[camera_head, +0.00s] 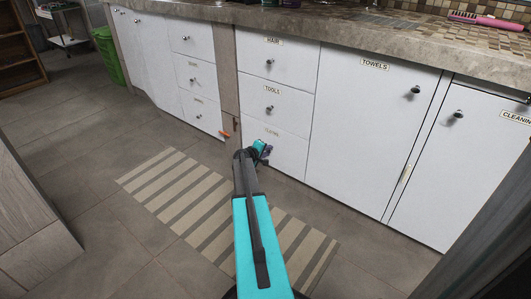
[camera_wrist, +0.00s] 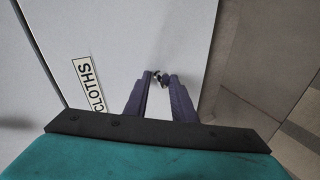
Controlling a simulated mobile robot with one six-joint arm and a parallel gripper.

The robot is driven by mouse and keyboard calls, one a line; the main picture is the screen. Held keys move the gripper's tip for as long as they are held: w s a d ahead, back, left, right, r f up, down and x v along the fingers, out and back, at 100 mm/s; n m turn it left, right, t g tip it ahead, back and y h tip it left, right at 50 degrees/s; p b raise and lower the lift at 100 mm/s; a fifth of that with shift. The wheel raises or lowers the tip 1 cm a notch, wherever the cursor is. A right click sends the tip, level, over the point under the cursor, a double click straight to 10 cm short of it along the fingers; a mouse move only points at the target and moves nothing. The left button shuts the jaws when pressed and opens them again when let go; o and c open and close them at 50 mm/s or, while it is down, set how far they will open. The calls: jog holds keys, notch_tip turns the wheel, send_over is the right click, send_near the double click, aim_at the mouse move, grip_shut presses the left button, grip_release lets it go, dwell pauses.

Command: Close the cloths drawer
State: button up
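The cloths drawer (camera_head: 288,155) is the white bottom drawer of the stack under the hair and tools drawers. In the head view its front looks about level with the fronts above; a small gap cannot be told. My gripper (camera_head: 266,152) is in front of it and hides part of the front and its knob. In the wrist view the white front (camera_wrist: 130,35) carries a label reading CLOTHS (camera_wrist: 88,82). The dark knob (camera_wrist: 158,76) shows between the purple fingertips of my gripper (camera_wrist: 159,80). The fingers stand apart; a firm grip on the knob is not visible.
The tools drawer (camera_head: 290,105) and hair drawer (camera_head: 295,62) above look shut. A towels door (camera_head: 350,130) is to the right. A striped rug (camera_head: 165,185) lies on the tiled floor below. A green bin (camera_head: 108,55) stands far left. Open floor lies to the left.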

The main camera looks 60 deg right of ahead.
jog(key=shift+o, duration=1.1)
jog(key=shift+a, duration=0.15)
jog(key=p+v, duration=0.4)
jog(key=v, duration=0.9)
jog(key=shift+a+r, duration=0.2)
jog(key=shift+a, duration=0.15)
jog(key=shift+w, duration=0.15)
